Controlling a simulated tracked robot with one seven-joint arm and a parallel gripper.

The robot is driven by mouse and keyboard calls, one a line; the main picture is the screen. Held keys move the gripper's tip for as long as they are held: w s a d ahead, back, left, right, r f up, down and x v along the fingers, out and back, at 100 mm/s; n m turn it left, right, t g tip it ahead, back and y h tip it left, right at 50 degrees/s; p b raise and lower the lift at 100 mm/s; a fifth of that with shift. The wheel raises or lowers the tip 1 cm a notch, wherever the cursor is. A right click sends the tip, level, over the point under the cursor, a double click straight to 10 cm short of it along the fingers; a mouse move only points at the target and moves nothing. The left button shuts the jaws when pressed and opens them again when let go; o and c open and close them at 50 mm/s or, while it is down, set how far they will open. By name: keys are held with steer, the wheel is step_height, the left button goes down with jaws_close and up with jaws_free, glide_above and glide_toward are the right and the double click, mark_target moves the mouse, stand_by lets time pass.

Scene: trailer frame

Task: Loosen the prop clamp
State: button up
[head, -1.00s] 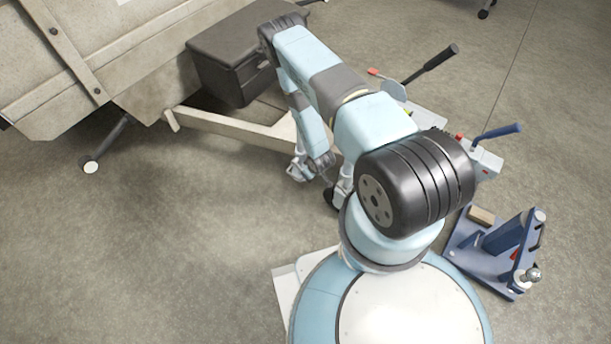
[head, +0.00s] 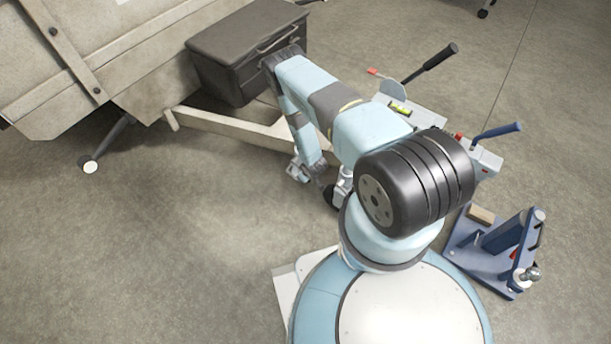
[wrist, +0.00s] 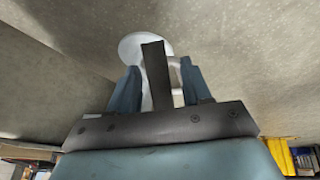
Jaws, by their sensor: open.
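My gripper (head: 298,172) is low beside the front end of the pale drawbar (head: 230,126), partly hidden by my arm. In the wrist view my gripper (wrist: 160,66) is open, with its blue fingers on either side of a dark flat bar (wrist: 154,72). The bar looks like the prop clamp's handle, but I cannot be sure, nor tell whether the fingers touch it. A pale upright part and a white round disc (wrist: 132,45) show behind it. The clamp itself cannot be made out in the head view.
The trailer body (head: 60,60) and a dark box (head: 245,52) stand at the upper left. A leg with a white foot (head: 90,166) rests on the floor. Units with a black-gripped lever (head: 432,62) and a blue handle (head: 497,130), and a blue stand (head: 480,258), stand to the right.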

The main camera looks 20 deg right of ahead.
steer(key=shift+c, duration=0.2)
jaws_close()
